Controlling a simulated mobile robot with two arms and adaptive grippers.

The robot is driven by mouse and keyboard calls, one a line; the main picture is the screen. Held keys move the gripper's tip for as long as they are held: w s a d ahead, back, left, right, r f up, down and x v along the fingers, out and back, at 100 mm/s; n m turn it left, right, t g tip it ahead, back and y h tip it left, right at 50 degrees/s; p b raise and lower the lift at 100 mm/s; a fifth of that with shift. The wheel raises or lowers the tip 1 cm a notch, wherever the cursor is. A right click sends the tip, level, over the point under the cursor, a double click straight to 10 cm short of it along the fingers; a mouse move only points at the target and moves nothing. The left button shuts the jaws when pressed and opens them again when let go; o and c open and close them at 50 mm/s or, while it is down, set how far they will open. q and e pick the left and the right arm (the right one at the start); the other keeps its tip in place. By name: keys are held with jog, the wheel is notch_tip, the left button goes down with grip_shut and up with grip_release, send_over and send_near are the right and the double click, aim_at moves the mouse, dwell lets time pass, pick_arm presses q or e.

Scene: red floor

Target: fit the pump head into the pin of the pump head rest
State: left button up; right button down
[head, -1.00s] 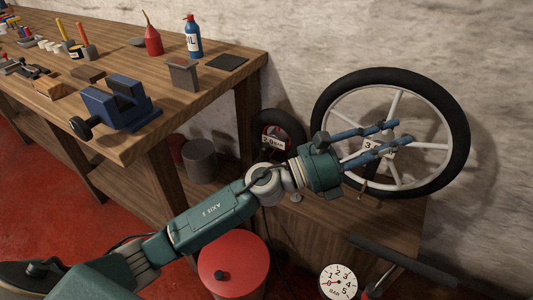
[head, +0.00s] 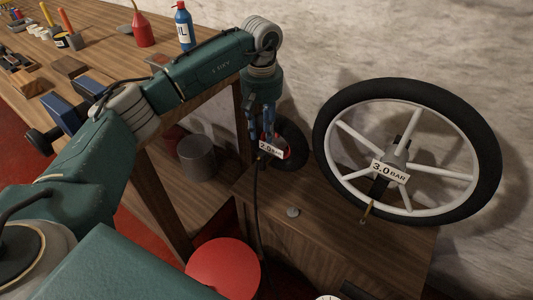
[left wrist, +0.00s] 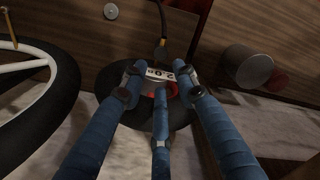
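My left gripper (head: 262,138) points down in front of the small black wheel (head: 292,146) that carries a 2.0 BAR label (head: 270,150). In the left wrist view, its blue fingers (left wrist: 160,78) are spread apart on either side of that label. A dark hose (head: 260,210) rises to what looks like the pump head (left wrist: 161,48), beside the label and just past the fingertips. I cannot tell whether the pump head sits on the small wheel's valve. A small grey disc (head: 292,212) lies on the low bench and may be the pump head rest; its pin is not clear. My right gripper is not in view.
A large wheel (head: 486,150) with a 3.0 BAR label leans on the wall at right. A grey bin (head: 197,158) stands under the workbench (head: 215,95). A red round top (head: 223,268) is in front. The low bench is clear around the disc.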

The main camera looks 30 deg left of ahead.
aim_at(262, 153)
pick_arm(q)
notch_tip(262, 153, down, 5)
jog(key=shift+s+a+f, duration=0.1)
jog(key=shift+f, duration=0.1)
jog(key=f, duration=0.4)
jog(key=shift+s, duration=0.4)
jog(key=shift+w+f, duration=0.1)
jog(key=shift+f, duration=0.6)
grip_shut()
